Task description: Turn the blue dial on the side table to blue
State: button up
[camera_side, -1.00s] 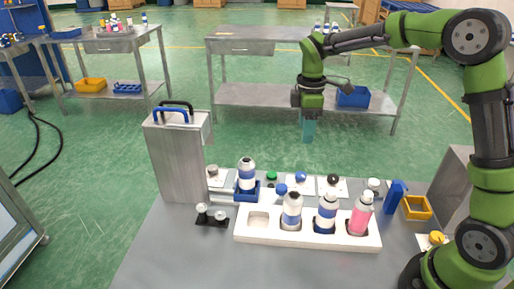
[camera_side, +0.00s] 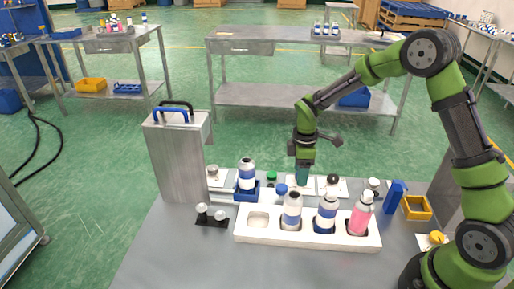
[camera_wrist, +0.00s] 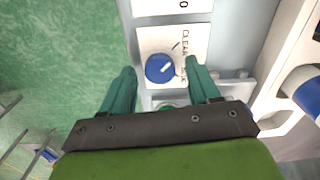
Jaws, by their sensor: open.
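The blue dial (camera_wrist: 159,68) sits on a white label plate (camera_wrist: 192,44) in the wrist view. The plate carries printed words; one reads "CLEAR", the other is partly hidden by a finger. I cannot tell surely which word the dial points to. My gripper (camera_wrist: 160,67) is open, with one green finger on each side of the dial in the picture; contact is not visible. In the side view my gripper (camera_side: 303,181) hangs low over the row of dials and hides the blue dial.
A green dial (camera_side: 271,176) and a black dial (camera_side: 332,179) flank the spot. In front stands a white rack (camera_side: 255,238) with several bottles. A blue-capped piece (camera_side: 281,189) and a bottle in a blue holder (camera_side: 246,195) stand close by. A metal box (camera_side: 176,165) is left.

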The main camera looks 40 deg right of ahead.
jog(key=shift+c, duration=0.2)
jog(key=c, duration=1)
jog(key=m, duration=0.4)
jog(key=shift+m, duration=0.4)
jog(key=m, duration=0.4)
jog(key=shift+m, duration=0.3)
jog(key=m, duration=0.4)
jog(key=shift+m, duration=2.2)
